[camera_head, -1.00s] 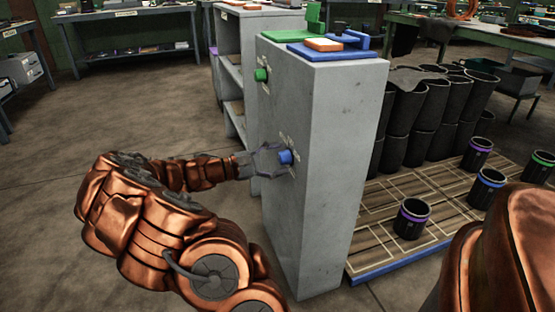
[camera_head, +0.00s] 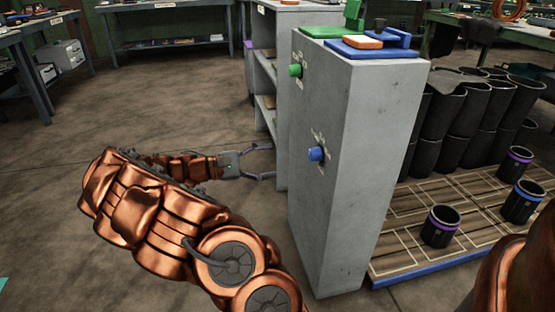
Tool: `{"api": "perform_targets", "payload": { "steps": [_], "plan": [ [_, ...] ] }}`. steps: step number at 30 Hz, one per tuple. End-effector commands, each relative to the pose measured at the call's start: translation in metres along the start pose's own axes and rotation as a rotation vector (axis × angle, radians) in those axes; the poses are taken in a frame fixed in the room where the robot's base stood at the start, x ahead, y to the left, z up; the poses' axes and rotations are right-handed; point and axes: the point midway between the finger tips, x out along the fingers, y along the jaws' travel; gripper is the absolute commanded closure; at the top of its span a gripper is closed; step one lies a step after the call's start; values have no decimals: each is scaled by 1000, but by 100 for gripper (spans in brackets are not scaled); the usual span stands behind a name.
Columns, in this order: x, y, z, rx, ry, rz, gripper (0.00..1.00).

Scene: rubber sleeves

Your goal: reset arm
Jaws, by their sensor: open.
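My gripper (camera_head: 264,161) is open and empty, held in the air to the left of the grey cabinet. Its fingers point right and are apart from the cabinet's left face. The grey cabinet (camera_head: 362,150) carries a blue knob (camera_head: 316,154) and, higher up, a green knob (camera_head: 295,70) on that face. Small white marks surround the knobs. My copper-coloured arm stretches across the lower left of the view.
A grey shelf unit (camera_head: 284,30) stands behind the cabinet. A pallet (camera_head: 400,268) with dark sleeves, some ringed purple or blue, lies at the right. Green and blue fixtures sit on the cabinet top. The floor (camera_head: 50,200) at the left is clear.

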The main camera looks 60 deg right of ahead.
Motion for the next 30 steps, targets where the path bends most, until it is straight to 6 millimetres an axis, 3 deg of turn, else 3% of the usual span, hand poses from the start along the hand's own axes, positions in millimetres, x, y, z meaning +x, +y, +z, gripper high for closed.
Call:
{"api": "perform_targets", "payload": {
  "steps": [21, 26, 30],
  "plan": [
    [-2, 2, 3, 3, 2, -4, 33],
    [-4, 15, 34, 29, 21, -45, 33],
    [-6, 30, 81, 73, 60, -119, 33]
  ]
}}
